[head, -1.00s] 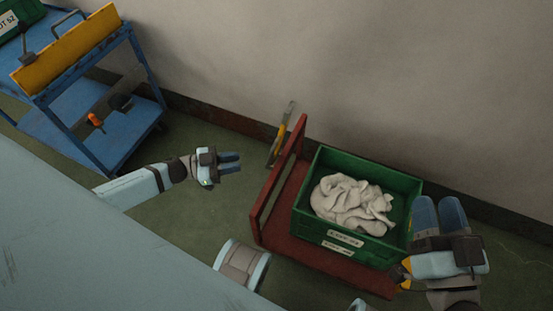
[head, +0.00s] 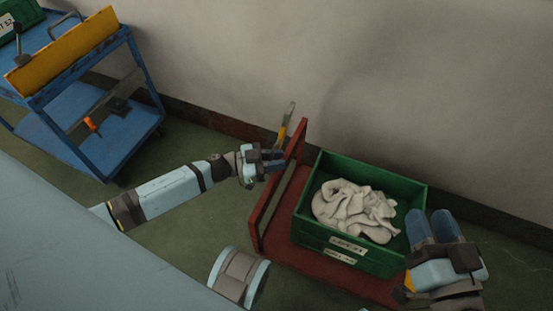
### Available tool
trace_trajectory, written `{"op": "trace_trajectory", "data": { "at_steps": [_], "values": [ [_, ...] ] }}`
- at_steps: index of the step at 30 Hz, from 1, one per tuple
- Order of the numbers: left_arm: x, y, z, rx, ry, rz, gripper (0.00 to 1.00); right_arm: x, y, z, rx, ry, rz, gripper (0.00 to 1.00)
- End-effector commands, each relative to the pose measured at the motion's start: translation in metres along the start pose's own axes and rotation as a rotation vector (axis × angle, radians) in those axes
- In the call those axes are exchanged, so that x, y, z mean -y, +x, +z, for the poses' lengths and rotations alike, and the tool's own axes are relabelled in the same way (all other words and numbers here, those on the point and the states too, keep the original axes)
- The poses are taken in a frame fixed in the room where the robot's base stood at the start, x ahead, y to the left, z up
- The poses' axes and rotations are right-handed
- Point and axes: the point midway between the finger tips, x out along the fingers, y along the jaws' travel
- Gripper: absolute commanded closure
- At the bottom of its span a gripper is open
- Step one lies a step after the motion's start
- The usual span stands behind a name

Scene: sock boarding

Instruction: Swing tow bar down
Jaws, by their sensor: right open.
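A slim upright bar, yellow below and grey above, which looks like the tow bar (head: 286,121), rises behind the red end frame (head: 263,215) of a low red dolly (head: 293,233). Its lower end is hidden. My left gripper (head: 278,160) is just left of the red frame's upper part, its fingertips overlapping the frame and close below the bar's visible part. Its fingers look parted with nothing visible between them; whether they touch the frame or bar I cannot tell. My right gripper (head: 433,226) is open and empty at the right end of the green crate.
A green crate (head: 322,237) holding crumpled whitish cloth (head: 352,208) stands on the dolly. A blue cart (head: 72,144) with a yellow panel (head: 62,50) stands at the left. The wall runs close behind the dolly.

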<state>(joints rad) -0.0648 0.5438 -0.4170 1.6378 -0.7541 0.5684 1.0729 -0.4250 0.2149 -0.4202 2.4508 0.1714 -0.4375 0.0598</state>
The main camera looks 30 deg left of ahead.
Motion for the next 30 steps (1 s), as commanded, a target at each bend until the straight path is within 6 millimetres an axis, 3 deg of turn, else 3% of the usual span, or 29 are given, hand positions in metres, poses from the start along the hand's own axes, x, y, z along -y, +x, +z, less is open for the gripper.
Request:
{"op": "trace_trajectory", "data": {
  "at_steps": [2,4,5,19,30],
  "values": [
    [0.000,0.000,0.000,0.000,0.000,0.000,0.81,0.000,0.000,0.000,0.000,0.000,0.000,0.57],
    [0.000,0.000,0.000,0.000,0.000,0.000,0.97,0.000,0.000,0.000,0.000,0.000,0.000,0.57],
    [0.000,0.000,0.000,0.000,0.000,0.000,1.00,0.000,0.000,0.000,0.000,0.000,0.000,0.57],
    [0.004,-0.007,0.000,-0.049,-0.034,-0.005,1.00,-0.001,0.000,0.004,0.008,0.000,0.000,0.57],
    [0.023,-0.036,0.001,-0.280,-0.186,-0.030,1.00,-0.002,0.000,0.019,0.051,0.001,-0.005,0.57]
  ]
}}
